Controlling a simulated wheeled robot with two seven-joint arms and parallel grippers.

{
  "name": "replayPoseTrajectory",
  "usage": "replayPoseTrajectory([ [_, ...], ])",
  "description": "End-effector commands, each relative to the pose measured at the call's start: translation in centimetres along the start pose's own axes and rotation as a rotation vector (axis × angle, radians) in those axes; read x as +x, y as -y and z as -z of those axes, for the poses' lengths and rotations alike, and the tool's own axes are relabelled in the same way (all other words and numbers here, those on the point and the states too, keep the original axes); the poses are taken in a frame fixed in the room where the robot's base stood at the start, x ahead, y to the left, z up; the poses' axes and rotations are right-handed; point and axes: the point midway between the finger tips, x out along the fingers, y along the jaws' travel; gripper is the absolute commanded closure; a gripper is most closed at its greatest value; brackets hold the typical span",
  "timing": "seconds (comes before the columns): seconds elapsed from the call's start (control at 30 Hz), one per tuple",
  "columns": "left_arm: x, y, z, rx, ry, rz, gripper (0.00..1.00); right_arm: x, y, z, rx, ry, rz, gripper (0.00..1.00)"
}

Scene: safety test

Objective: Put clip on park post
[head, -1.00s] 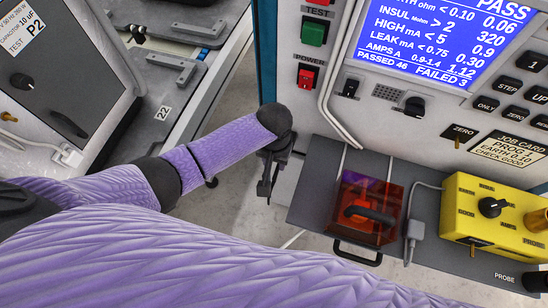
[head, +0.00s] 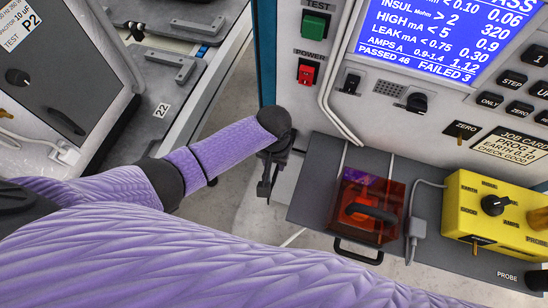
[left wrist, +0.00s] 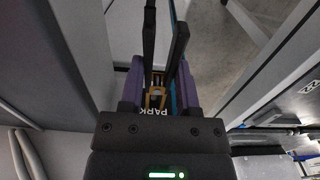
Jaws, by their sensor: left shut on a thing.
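My left gripper (head: 268,180) points down beside the left front edge of the grey tester cabinet, its dark fingers close together. In the left wrist view the fingers (left wrist: 166,45) run up the picture with a narrow gap between them. A small brass-coloured piece (left wrist: 157,96) shows between the fingers at their base, beside an upside-down PARK label (left wrist: 150,112). I cannot tell whether this brass piece is the clip or the park post. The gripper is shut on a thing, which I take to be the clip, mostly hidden. My right gripper is not in view.
A grey shelf (head: 312,190) juts from the tester, right of the gripper. It bears a red transparent box (head: 362,207) with a black handle, a grey plug (head: 417,228) and a yellow box (head: 497,217). Pale cables hang above. Floor shows below the gripper.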

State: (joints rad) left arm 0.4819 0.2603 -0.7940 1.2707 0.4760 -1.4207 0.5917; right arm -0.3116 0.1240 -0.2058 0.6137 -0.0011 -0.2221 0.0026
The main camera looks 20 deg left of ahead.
Motion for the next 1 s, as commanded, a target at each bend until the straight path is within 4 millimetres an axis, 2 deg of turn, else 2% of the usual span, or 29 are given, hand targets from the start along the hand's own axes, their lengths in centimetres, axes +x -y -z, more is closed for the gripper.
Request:
replayPoseTrajectory([
  [0.43, 0.1, 0.0, 0.0, 0.0, 0.0, -0.001, 1.0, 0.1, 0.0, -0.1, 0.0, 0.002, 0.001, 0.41],
  [0.73, 1.2, -0.1, 0.0, -0.001, 0.001, -0.002, 1.0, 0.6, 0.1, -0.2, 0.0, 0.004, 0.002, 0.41],
  [1.0, 1.3, -0.1, 0.0, 0.0, 0.0, -0.001, 1.0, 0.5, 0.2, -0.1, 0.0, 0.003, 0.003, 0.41],
])
